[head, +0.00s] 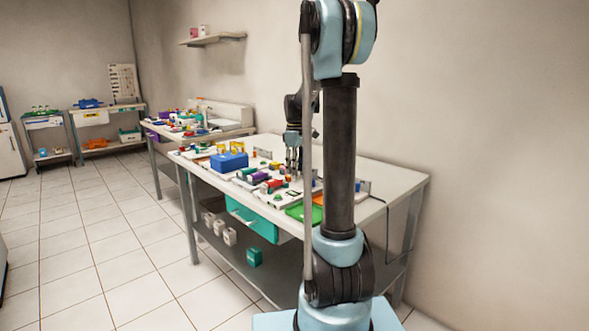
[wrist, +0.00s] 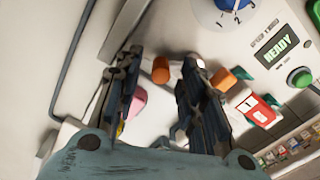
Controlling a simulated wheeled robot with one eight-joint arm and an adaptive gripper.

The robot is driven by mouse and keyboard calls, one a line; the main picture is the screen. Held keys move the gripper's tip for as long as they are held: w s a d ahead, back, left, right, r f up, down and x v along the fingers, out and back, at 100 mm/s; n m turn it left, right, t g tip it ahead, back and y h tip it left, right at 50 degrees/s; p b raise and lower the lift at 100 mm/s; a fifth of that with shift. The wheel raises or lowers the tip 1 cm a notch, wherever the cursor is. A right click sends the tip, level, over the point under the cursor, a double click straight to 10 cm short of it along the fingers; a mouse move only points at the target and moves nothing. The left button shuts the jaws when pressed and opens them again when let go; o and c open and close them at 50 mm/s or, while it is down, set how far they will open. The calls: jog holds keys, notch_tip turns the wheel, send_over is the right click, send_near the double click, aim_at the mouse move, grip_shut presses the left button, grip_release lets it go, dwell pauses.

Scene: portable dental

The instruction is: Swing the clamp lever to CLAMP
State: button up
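In the wrist view my gripper (wrist: 160,62) is open, with its two dark fingers apart above a white device panel (wrist: 155,125). An orange-brown cylinder (wrist: 160,69) shows in the gap near the fingertips; I cannot tell if either finger touches it. A second orange cylinder (wrist: 222,79) lies just right of the right finger. A pink part (wrist: 139,101) shows between the fingers, partly hidden by the left one. I cannot tell which part is the clamp lever, and no CLAMP label is readable. In the head view my gripper (head: 293,160) is small, low over the crowded table.
Right of the fingers are a red-and-white switch (wrist: 260,110), a READY display (wrist: 277,48), a green button (wrist: 299,77) and a blue dial (wrist: 236,12). In the head view a blue box (head: 229,162) and a green tray (head: 297,212) are on the table (head: 385,181).

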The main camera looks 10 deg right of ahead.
grip_shut()
